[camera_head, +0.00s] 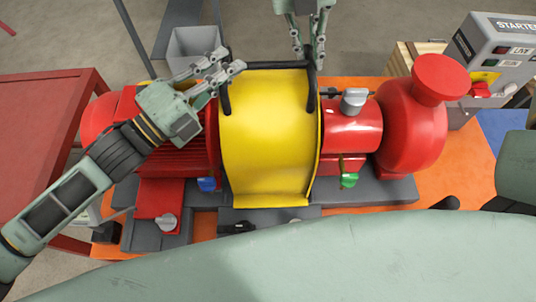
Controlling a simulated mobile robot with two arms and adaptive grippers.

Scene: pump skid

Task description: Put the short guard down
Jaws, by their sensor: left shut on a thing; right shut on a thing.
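The short guard (268,135) is a yellow curved cover with black handles at its left and right sides. It sits over the middle of the red pump skid, between the ribbed red motor (180,150) and the red pump (412,125). My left gripper (228,78) is shut on the guard's left black handle. My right gripper (312,65), coming in from the top of the picture, is shut at the top of the right black handle. Whether the guard's lower edge touches the base is hard to tell.
A red table (45,140) stands at the left. A grey bin (192,48) is behind the motor. A grey starter box (490,60) and a wooden crate (405,58) stand at the right. Blue and green tagged parts sit low on the skid's front. Open floor lies behind.

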